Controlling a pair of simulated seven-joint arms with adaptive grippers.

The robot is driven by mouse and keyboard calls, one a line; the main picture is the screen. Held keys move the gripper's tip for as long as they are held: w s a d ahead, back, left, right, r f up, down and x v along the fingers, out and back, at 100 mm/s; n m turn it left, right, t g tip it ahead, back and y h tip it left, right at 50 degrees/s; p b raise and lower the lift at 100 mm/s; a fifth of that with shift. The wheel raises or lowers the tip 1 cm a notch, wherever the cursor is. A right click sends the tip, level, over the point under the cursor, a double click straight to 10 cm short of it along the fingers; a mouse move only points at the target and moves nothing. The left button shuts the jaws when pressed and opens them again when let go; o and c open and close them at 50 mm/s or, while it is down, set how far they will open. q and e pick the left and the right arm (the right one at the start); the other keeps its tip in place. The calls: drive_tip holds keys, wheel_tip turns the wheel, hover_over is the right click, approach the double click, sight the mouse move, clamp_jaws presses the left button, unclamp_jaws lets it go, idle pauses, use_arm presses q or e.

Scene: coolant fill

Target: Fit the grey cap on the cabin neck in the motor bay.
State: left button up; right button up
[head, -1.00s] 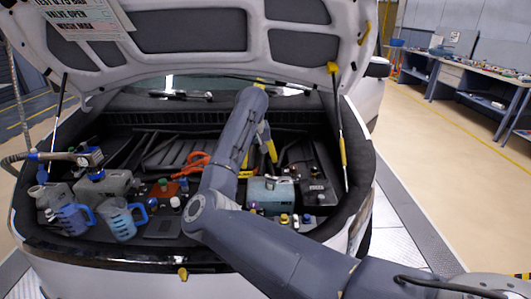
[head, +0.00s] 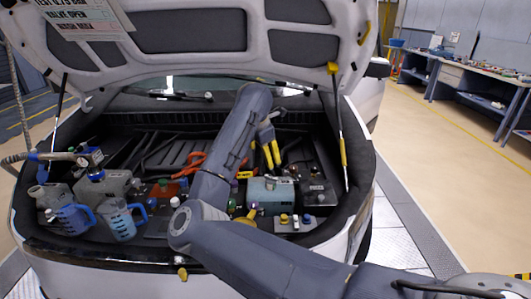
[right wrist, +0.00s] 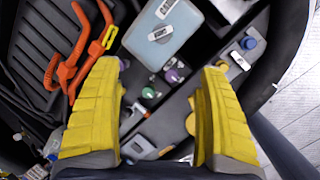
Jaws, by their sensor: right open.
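My right gripper (head: 271,154) hangs over the right half of the motor bay. In the right wrist view its yellow fingers (right wrist: 160,115) are wide apart with nothing between their tips. Below them are small necks and caps: a purple cap (right wrist: 173,75), a green cap (right wrist: 148,93) and a yellow part (right wrist: 190,123). A small grey piece (right wrist: 138,147) lies low between the fingers; I cannot tell whether it is the grey cap. I cannot make out which neck is the cabin one. My left gripper is not in view.
A light blue tank (head: 268,197) stands by the battery (head: 317,190). Blue jugs (head: 121,221) and a hose nozzle (head: 92,160) are at the left. The raised hood (head: 190,30) hangs above.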

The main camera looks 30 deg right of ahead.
sight(271, 177)
drive_tip(key=w+d+f+n, duration=0.1)
drive_tip(key=d+f+n, duration=0.1)
drive_tip(key=f, duration=0.3)
drive_tip(key=w+d+f+n, duration=0.1)
drive_tip(key=f+n, duration=0.1)
drive_tip(key=f, duration=0.3)
drive_tip(key=w+d+f+n, duration=0.2)
drive_tip(key=f, duration=0.4)
drive_tip(key=shift+d, duration=0.3)
drive_tip(key=shift+r, duration=0.1)
drive_tip(key=shift+c, duration=0.6)
drive_tip(key=shift+w, duration=0.1)
drive_tip(key=c, duration=1.3)
drive_tip(key=o, duration=0.5)
drive_tip(key=shift+c, duration=1.4)
drive_tip(key=shift+c, duration=0.5)
drive_tip(key=shift+f+m+g+h, duration=0.2)
drive_tip(key=shift+m+g+h, duration=0.25)
drive_tip(key=shift+m, duration=1.15)
